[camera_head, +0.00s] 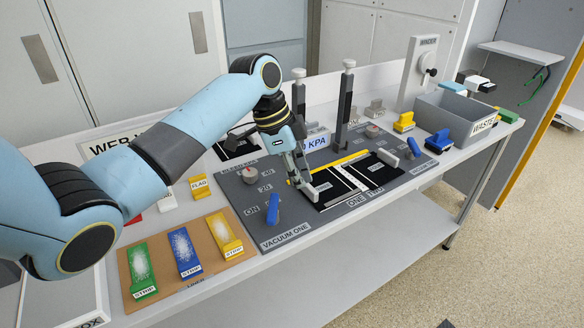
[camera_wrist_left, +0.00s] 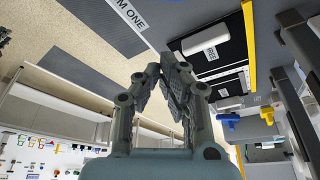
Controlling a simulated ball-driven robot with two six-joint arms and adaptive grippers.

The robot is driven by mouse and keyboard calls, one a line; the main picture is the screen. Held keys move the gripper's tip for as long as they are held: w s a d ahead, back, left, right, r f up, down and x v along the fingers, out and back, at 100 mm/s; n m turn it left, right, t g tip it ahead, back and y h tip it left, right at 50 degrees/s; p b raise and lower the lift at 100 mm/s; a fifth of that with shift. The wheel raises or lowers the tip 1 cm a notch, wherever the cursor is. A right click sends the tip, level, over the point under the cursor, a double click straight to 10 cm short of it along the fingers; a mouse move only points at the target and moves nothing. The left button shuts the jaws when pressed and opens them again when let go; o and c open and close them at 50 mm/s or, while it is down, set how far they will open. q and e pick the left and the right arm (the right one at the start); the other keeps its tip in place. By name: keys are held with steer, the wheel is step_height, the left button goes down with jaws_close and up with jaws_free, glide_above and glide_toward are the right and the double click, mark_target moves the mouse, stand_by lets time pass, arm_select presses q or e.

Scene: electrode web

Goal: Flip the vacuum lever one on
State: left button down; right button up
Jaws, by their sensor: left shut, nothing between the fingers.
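The vacuum lever one is a blue lever (camera_head: 273,208) on the grey VACUUM ONE panel (camera_head: 287,238), tilted slightly from upright in the picture. An ON mark is to its left. My left gripper (camera_head: 308,190) is shut and empty, pointing down to the right of the lever over the left edge of the black bed. It looks apart from the lever. In the left wrist view the left gripper (camera_wrist_left: 178,85) has its fingers together, with the end of the panel lettering at the top. The lever is not distinguishable there. My right gripper is not in view.
Two grey posts (camera_head: 348,95) stand behind the black bed. A second blue lever (camera_head: 413,147) is at its right. A board (camera_head: 187,290) with green, blue and yellow strips lies at the left front. A grey waste bin (camera_head: 445,112) stands at the right.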

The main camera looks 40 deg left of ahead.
mark_target(273, 213)
arm_select(q)
steer(key=x, duration=0.5)
steer(key=shift+d+f, duration=0.15)
steer(key=shift+f, duration=0.25)
steer(key=a, duration=0.1)
steer(key=s+a+p, duration=0.1)
steer(key=a, duration=0.1)
steer(key=shift+s, duration=0.35)
steer(key=shift+s+a+p, duration=0.2)
steer(key=shift+a+p, duration=0.05)
steer(key=shift+p, duration=0.1)
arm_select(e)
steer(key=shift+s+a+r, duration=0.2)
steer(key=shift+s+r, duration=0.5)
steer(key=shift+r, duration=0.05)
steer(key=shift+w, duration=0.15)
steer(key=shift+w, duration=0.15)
